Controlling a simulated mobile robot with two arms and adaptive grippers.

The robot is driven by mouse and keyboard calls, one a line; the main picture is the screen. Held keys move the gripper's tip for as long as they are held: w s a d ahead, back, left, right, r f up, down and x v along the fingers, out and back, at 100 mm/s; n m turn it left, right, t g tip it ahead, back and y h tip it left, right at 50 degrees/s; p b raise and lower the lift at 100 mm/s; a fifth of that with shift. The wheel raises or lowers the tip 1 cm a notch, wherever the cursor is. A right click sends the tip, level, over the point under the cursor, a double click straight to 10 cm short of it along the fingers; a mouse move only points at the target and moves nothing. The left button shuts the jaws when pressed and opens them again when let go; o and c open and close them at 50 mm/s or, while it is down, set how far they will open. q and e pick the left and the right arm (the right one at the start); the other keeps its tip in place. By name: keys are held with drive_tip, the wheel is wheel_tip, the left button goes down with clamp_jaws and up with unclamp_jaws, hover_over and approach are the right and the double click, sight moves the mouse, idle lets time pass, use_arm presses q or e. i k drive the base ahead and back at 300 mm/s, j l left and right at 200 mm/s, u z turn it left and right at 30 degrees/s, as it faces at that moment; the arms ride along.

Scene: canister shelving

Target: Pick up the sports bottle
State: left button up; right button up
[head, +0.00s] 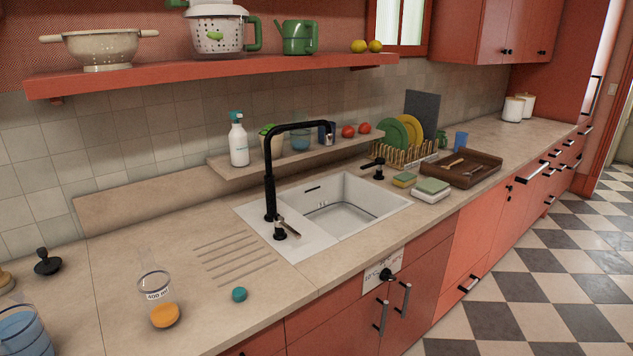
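A clear bottle (153,284) with a white "400 ml" label and an orange end is on the counter at the front left, left of the sink. It is the likeliest sports bottle, but I cannot be sure, nor tell whether it stands or lies. A white bottle (239,143) with a teal top stands upright on the low ledge behind the sink. Neither of my grippers is in view.
A small teal round object (239,294) lies right of the clear bottle. A clear container with blue contents (22,331) is cut off at the lower left. A black stopper-like object (47,263) sits behind it. The black faucet (270,190) rises beside the sink (352,207).

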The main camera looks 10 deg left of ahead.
sight(154, 284)
drive_tip(key=u, duration=1.3)
